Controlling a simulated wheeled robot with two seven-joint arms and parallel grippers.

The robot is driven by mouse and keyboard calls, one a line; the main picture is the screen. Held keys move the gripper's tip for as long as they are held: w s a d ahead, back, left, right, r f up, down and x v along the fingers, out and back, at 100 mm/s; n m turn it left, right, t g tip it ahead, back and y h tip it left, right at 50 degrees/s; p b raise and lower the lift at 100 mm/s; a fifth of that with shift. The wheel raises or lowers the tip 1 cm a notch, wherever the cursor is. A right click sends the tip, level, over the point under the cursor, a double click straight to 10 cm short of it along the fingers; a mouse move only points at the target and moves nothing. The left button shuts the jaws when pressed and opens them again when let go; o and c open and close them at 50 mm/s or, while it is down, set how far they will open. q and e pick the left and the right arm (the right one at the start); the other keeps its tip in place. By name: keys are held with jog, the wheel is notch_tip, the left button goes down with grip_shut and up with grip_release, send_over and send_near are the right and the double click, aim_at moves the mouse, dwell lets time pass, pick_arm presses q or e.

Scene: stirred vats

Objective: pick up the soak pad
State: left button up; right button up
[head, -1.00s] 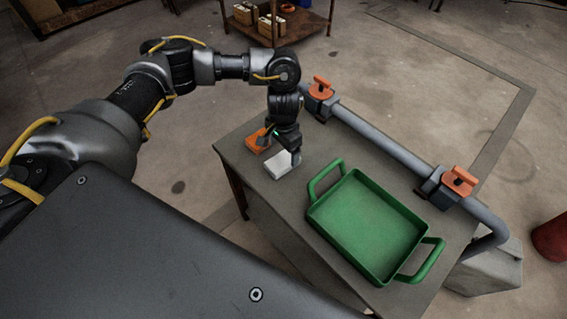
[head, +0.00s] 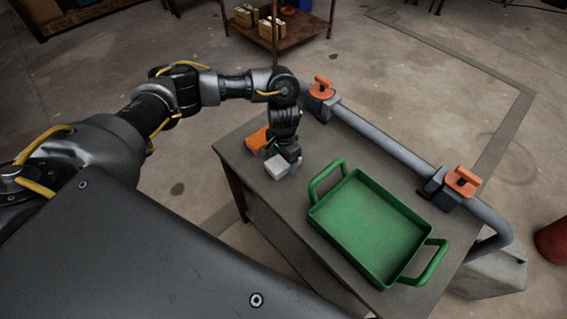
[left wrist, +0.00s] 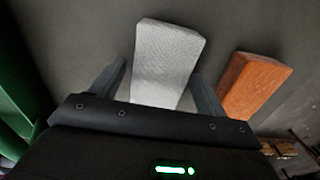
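A white-grey block, which I take for the soak pad (head: 276,168), lies on the grey table. It also shows in the left wrist view (left wrist: 164,62), long and with a textured top. My left gripper (head: 287,158) is low over the pad and hides part of it in the head view. In the left wrist view its fingers (left wrist: 160,78) stand open, one on each side of the pad, with a narrow gap at the left finger. Contact at the right finger cannot be told. My right gripper is not in view.
An orange block (head: 257,140) lies close beside the pad, and in the left wrist view (left wrist: 252,86) it is just right of the right finger. A green tray (head: 321,213) stands empty to the right. A pipe with orange-handled clamps (head: 385,146) runs along the table's far side.

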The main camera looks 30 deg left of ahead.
aim_at(283, 160)
pick_arm(q)
jog(key=c, duration=0.8)
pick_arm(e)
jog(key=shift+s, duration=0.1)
pick_arm(q)
jog(key=shift+o, duration=0.2)
